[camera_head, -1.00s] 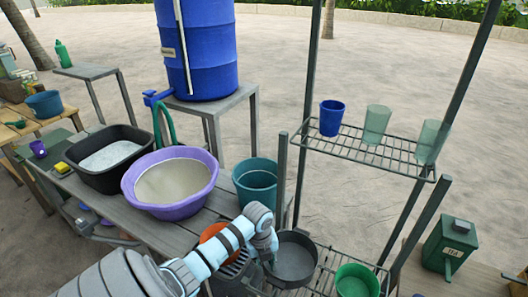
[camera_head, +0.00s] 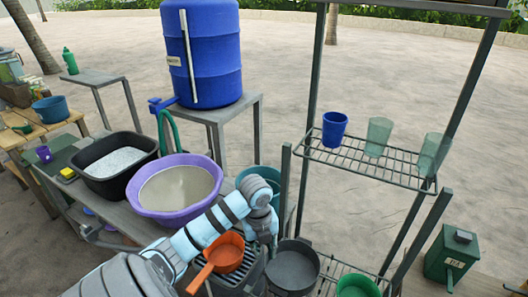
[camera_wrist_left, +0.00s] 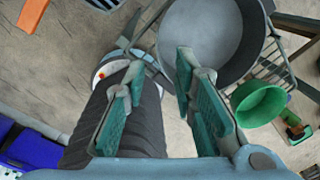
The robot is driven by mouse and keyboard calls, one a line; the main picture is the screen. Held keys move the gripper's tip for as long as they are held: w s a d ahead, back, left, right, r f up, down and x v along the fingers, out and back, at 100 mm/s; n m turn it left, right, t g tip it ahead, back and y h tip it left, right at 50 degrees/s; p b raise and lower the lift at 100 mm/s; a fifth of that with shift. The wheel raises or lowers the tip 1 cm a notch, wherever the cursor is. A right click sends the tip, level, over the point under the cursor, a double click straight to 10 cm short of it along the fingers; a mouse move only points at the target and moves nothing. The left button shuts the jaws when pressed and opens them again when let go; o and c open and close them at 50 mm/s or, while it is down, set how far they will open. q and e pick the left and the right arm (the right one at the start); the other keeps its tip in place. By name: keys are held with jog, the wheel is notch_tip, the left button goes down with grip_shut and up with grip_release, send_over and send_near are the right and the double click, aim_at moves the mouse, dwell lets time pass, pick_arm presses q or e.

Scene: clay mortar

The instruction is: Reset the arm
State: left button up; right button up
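My left arm reaches in from the bottom left of the head view. Its gripper (camera_head: 264,238) is above the bench's right end, near the teal bucket (camera_head: 262,177) and the grey pot (camera_head: 293,268). In the left wrist view the two teal-padded fingers (camera_wrist_left: 160,76) stand apart with nothing held between them. The grey pot (camera_wrist_left: 207,35) shows beyond the right finger there, apart from it as far as I can see. My right gripper is not in view.
An orange pan (camera_head: 226,256) is beside my left forearm. A purple basin (camera_head: 140,203) and black tub (camera_head: 98,182) stand on the bench. A metal rack (camera_head: 375,157) holds cups; a green bowl (camera_head: 357,286) is below. A blue barrel (camera_head: 207,60) stands behind.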

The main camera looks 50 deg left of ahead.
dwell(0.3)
pick_arm(q)
jog(key=s+d+f+n+t+y, duration=0.1)
jog(key=s+d+f+n, duration=0.2)
jog(key=s+d+n, duration=0.6)
jog(key=s+d+f+n+t, duration=0.2)
jog(key=s+d+n, duration=0.25)
jog(key=n, duration=0.75)
notch_tip(320, 180, down, 21)
jog(key=s+a+n+g+b, duration=0.1)
jog(key=s+a+n+g, duration=0.1)
jog(key=s, duration=0.1)
jog(key=s+a+f+b, duration=0.1)
jog(key=s+f, duration=1.2)
jog(key=shift+s+f+g, duration=0.3)
jog(key=shift+s+g, duration=0.05)
jog(key=shift+g, duration=0.05)
